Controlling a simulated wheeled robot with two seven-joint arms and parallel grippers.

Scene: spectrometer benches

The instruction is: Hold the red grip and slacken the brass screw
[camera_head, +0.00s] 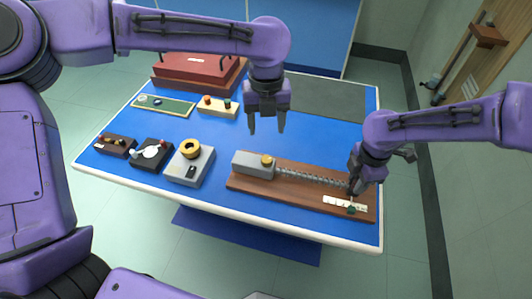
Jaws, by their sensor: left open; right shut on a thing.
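A brown wooden base (300,189) lies along the front right of the bench. A grey block (250,165) with a brass screw (267,160) on top stands at its left end. A coiled rod (312,177) runs right from the block. My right gripper (353,191) is shut at the rod's right end, above a white scale (336,202) with a small green pointer (351,209). Its fingers hide the held part, which I take to be the red grip; no red shows there. My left gripper (267,128) is open and empty, pointing down above and behind the brass screw.
A grey box with a yellow ring (190,149), a black box with a white dial (152,153) and a dark brown block (115,145) stand at the left. A cream box (217,107), a green board (163,105) and a red case (198,66) stand behind. A grey mat (330,97) is clear.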

